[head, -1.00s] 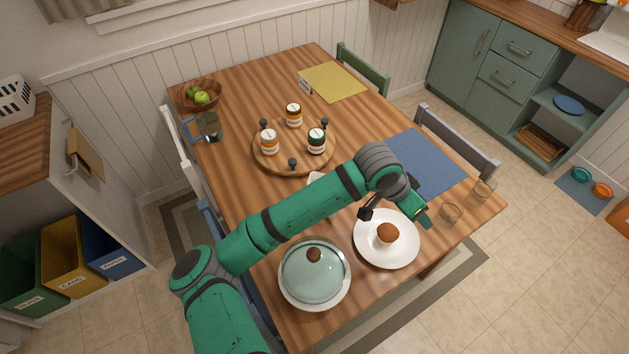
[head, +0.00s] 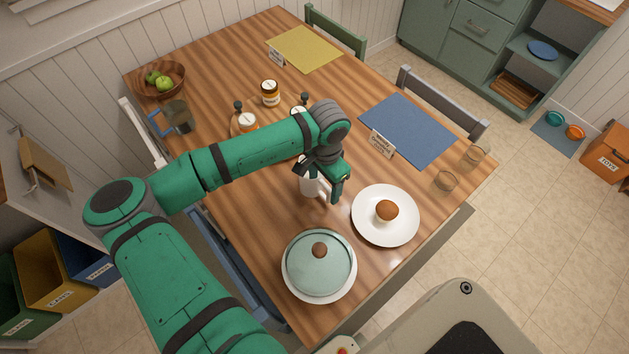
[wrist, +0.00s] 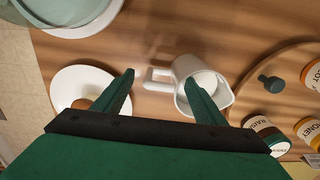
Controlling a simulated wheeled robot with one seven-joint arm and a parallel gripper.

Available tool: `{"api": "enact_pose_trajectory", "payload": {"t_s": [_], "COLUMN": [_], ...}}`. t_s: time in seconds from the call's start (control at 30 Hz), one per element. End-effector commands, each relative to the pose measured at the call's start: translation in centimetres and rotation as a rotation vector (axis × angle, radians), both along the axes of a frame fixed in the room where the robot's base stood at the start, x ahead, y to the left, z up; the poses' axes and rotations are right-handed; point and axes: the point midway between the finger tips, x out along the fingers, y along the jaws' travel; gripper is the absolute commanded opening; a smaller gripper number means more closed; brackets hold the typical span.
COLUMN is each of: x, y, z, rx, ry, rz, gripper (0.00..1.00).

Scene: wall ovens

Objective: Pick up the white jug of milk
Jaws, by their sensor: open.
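The white jug (head: 308,187) stands upright on the wooden table, partly hidden by my gripper in the head view. The wrist view shows the jug (wrist: 187,67) with its white contents and its handle on the left. My gripper (head: 322,184) is open at the jug. In the wrist view, the handle appears between the fingertips of my gripper (wrist: 160,77), and the right finger overlaps the jug's body. I cannot tell whether a finger touches it.
A plate (head: 372,232) with a bun and a lidded dish (head: 318,264) stand close by. A round board (wrist: 262,101) with jars (wrist: 266,133) is on the other side.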

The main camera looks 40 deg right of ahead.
Motion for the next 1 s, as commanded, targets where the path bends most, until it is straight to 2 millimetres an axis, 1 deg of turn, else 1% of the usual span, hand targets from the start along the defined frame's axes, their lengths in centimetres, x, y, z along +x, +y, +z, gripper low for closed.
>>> {"api": "enact_pose_trajectory", "payload": {"t_s": [0.17,0.4,0.5,0.77,0.8,0.87,0.9,0.97,1.0], "x": [0.1,0.4,0.5,0.5,0.4,0.4,0.4,0.4,0.3], "y": [-0.1,-0.2,0.0,-0.2,-0.2,-0.3,-0.3,-0.3,-0.3], "z": [-1.1,-4.4,-5.2,-5.5,-5.5,-5.5,-5.5,-5.5,-5.5], "rx": [0.0,-0.001,-0.001,-0.003,-0.003,-0.002,-0.002,-0.002,-0.003], "ry": [-0.001,0.0,-0.001,-0.001,-0.001,-0.001,-0.001,-0.001,-0.001], "rz": [0.0,0.005,0.009,0.006,0.005,0.004,0.003,0.002,0.002], "gripper": [0.65,0.65,0.65,0.65,0.6,0.46,0.36,0.22,0.12]}}
